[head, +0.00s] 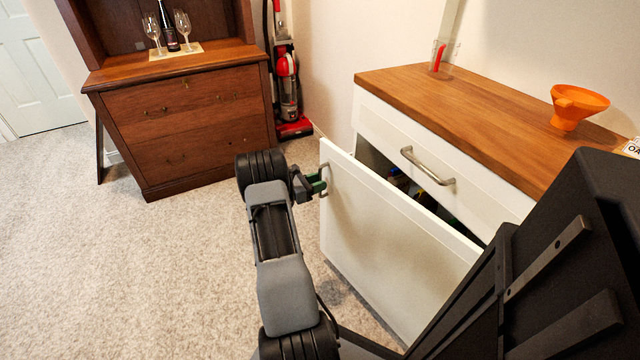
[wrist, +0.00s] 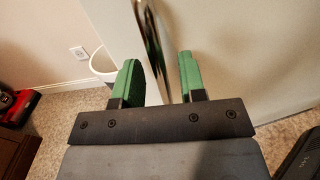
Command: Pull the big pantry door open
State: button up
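The big pantry door (head: 390,235) is a white panel on the white cabinet. It stands partly open, with a dark gap along its top. Its metal bar handle (head: 325,172) is upright near the door's left edge. My gripper (head: 318,184) is at this handle, its green fingers on either side of it. A gap shows between the handle and the right finger. The fingers are apart, and I cannot tell whether the left one touches the handle.
A white drawer (head: 440,165) with a metal handle is shut above the door. An orange funnel (head: 577,104) stands on the wooden counter (head: 470,95). A brown hutch (head: 185,120) and a red vacuum cleaner (head: 287,95) stand behind. The carpet (head: 130,260) at left is clear.

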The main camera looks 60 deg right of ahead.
jog(key=shift+s+d, duration=0.35)
jog(key=shift+d, duration=0.1)
jog(key=shift+c, duration=0.2)
grip_shut()
jog(key=shift+a, duration=0.1)
